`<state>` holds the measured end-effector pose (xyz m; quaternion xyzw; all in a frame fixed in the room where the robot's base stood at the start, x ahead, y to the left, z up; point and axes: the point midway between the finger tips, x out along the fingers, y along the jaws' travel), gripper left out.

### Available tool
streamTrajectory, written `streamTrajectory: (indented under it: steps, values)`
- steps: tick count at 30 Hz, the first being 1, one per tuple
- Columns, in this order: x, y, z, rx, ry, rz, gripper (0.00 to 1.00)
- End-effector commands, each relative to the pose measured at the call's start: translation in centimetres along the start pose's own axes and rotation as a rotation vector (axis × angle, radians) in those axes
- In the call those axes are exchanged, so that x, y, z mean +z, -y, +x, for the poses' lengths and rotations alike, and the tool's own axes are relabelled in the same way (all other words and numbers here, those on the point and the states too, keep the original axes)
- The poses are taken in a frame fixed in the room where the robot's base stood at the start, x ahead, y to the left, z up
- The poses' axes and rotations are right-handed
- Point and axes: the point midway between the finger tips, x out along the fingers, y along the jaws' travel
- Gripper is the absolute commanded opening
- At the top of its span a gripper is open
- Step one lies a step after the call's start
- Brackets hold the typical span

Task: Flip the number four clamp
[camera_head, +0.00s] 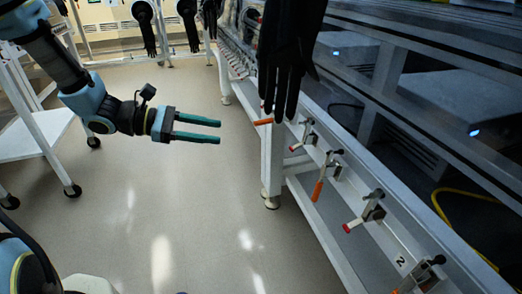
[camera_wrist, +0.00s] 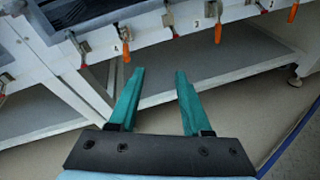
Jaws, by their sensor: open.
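Several toggle clamps line the white rail of the glovebox row. In the head view one clamp has a hanging orange handle (camera_head: 318,189), and others show red tips, such as one clamp (camera_head: 372,210) beside the number 2 label (camera_head: 400,261). In the wrist view a clamp with an orange handle (camera_wrist: 126,50) sits beside a small number label (camera_wrist: 117,48) too small to read surely. I cannot tell for certain which clamp is number four. My gripper (camera_head: 219,131) is open and empty, over the aisle left of the rail; its fingers also show in the wrist view (camera_wrist: 160,72).
Black gloves (camera_head: 287,55) hang in front of the rail and hide part of it. A white cart (camera_head: 40,135) stands at the left. A lower shelf (camera_wrist: 225,67) runs under the rail. The aisle floor (camera_head: 190,200) is clear.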

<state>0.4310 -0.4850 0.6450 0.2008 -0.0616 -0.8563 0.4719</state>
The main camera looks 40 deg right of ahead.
Motion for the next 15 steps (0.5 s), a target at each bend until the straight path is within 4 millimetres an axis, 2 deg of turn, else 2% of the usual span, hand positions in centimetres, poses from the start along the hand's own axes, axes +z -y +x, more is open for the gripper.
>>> streamTrajectory:
  steps: [1,5,9,15]
  values:
    - [-2.3,-0.4,1.5,0.043,0.054,-0.032,0.48]
    - [-3.6,-2.6,3.2,0.145,0.163,-0.095,0.48]
    - [-4.0,-4.1,3.8,0.208,0.227,-0.13,0.48]
    - [-3.7,-4.8,5.2,0.223,0.245,-0.139,0.48]
